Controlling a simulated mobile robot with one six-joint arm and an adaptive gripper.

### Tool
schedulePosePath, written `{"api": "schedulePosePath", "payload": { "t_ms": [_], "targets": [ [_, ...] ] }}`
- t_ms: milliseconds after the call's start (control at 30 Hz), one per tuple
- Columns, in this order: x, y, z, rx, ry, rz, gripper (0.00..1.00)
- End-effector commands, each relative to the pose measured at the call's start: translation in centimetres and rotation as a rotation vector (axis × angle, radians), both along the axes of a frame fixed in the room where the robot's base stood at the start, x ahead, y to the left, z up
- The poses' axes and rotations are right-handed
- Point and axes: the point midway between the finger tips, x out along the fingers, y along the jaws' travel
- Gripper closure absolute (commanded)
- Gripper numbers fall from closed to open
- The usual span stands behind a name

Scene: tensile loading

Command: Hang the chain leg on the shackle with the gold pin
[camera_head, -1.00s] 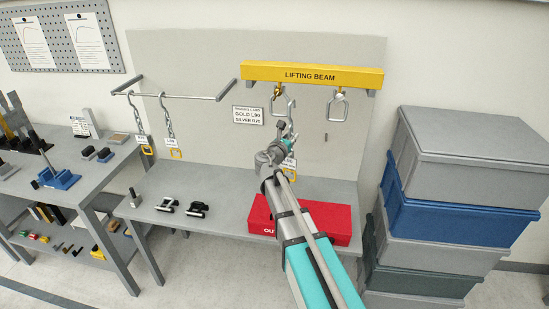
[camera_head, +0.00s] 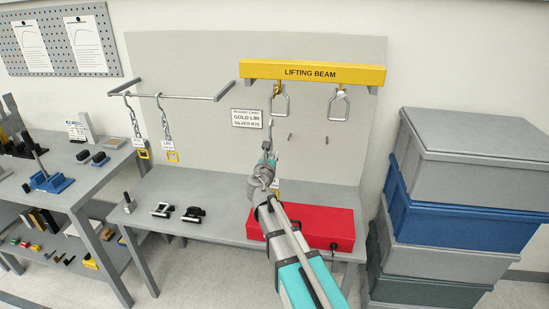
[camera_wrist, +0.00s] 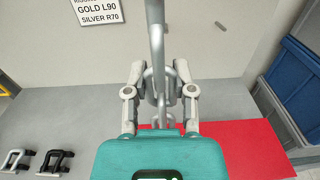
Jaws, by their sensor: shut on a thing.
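My gripper (camera_wrist: 158,88) is shut on a grey chain leg (camera_wrist: 156,45), which stands upright between the fingers in the wrist view. In the head view the held leg's upper part (camera_head: 269,132) rises above my gripper (camera_head: 264,168), below and left of the left shackle and apart from it. A pale tag edge shows behind my gripper. The left shackle (camera_head: 281,104) and right shackle (camera_head: 339,104) hang from the yellow lifting beam (camera_head: 312,73). I cannot tell either pin's colour. A card (camera_head: 247,118) reads GOLD L90, SILVER R70.
Two tagged chain legs (camera_head: 134,122) (camera_head: 164,123) with yellow ends hang on the rack bar (camera_head: 180,96) at left. A red box (camera_head: 325,228) and black-and-silver shackle-like parts (camera_head: 193,214) sit on the bench (camera_head: 225,190). Stacked bins (camera_head: 465,195) stand at right.

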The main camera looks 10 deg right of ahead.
Motion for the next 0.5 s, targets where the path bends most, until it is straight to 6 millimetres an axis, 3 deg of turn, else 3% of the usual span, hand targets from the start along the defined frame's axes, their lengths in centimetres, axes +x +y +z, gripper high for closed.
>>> {"api": "schedulePosePath", "payload": {
  "t_ms": [500],
  "targets": [
    [0.56, -0.12, 0.06, -0.001, -0.001, -0.001, 1.0]
  ]
}}
